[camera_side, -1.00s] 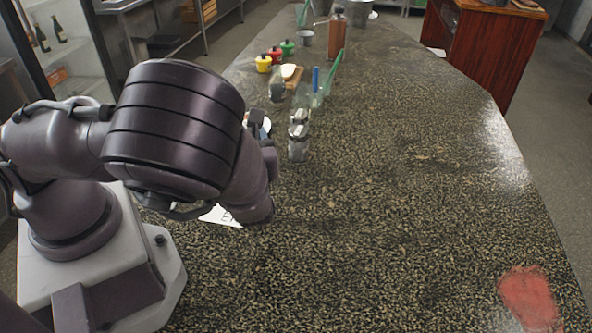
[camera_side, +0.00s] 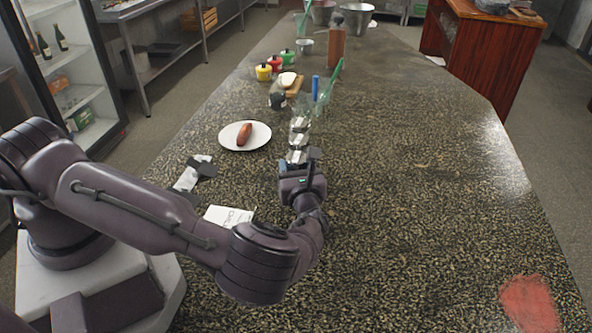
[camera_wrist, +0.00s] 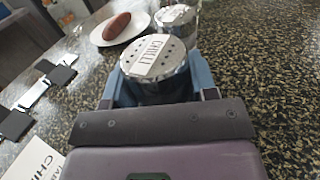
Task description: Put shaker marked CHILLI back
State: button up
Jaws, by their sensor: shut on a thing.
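The shaker marked CHILLI (camera_wrist: 155,57) has a silver lid with holes and shows large in the wrist view. My gripper (camera_wrist: 155,85) is shut on it, with a blue finger on each side. In the side view my gripper (camera_side: 300,165) is at the near end of a row of shakers, and the held shaker (camera_side: 295,156) is mostly hidden by it. Another silver-lidded shaker (camera_wrist: 177,16) stands just beyond it; it also shows in the side view (camera_side: 298,139). I cannot tell whether the held shaker touches the counter.
A white plate (camera_side: 229,139) with a sausage (camera_side: 244,134) lies left of the shakers. A paper card (camera_side: 228,215) and a silver-and-black object (camera_side: 194,173) lie on the near left. Colored pots (camera_side: 264,72) and a bottle stand farther back. The right of the counter is mostly clear.

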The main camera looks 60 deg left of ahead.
jog(key=shift+f, duration=0.45)
jog(key=shift+f, duration=0.1)
jog(key=o, duration=0.8)
